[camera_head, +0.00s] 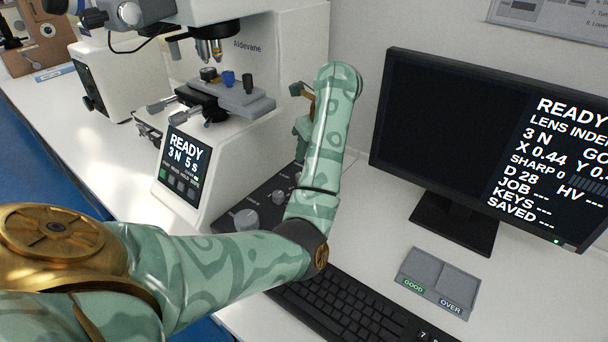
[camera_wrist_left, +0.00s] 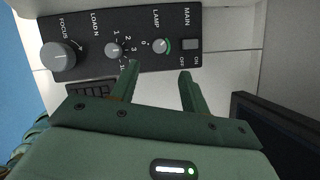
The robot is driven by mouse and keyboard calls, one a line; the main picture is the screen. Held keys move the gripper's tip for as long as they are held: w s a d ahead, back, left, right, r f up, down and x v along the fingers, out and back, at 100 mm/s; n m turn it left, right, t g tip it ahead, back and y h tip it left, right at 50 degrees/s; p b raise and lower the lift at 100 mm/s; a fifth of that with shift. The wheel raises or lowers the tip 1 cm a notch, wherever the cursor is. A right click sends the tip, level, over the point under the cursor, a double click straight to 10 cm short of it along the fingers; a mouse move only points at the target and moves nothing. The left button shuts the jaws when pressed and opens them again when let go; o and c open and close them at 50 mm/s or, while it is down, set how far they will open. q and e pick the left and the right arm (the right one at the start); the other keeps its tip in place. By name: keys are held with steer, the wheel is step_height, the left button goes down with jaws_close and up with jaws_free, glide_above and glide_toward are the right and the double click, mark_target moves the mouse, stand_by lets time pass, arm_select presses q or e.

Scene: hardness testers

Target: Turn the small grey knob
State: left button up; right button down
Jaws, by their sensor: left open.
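The dark control panel (camera_wrist_left: 200,20) fills the top of the left wrist view and lies at the tester's foot in the head view (camera_head: 228,222). It carries a large grey FOCUS knob (camera_wrist_left: 58,55), a small grey LOAD N knob (camera_wrist_left: 114,50) with numbers around it, and a grey LAMP knob (camera_wrist_left: 160,46) with a green arc. In the head view the FOCUS knob (camera_head: 245,218) is clear of my arm. My left gripper (camera_wrist_left: 159,68) is open and empty, its fingertips just short of the LAMP knob in the picture.
The hardness tester (camera_head: 292,60) with its stage and small screen (camera_head: 180,165) stands behind the panel. A monitor (camera_head: 430,130) is to the right. A keyboard (camera_head: 350,310) and a GOOD/OVER tray (camera_head: 440,270) lie in front. Bare white bench separates tray and keyboard.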

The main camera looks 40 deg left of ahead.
arm_select(q)
steer(key=b+x, duration=0.5)
steer(key=x, duration=0.6)
steer(key=shift+b, duration=0.35)
arm_select(e)
step_height(320, 180, down, 6)
steer(key=s, duration=0.2)
steer(key=shift+a+g, duration=0.3)
steer(key=shift+a, duration=0.1)
arm_select(q)
steer(key=shift+r, duration=0.1)
arm_select(e)
steer(key=shift+s, duration=0.1)
arm_select(q)
steer(key=c, duration=1)
arm_select(e)
steer(key=shift+d, duration=0.25)
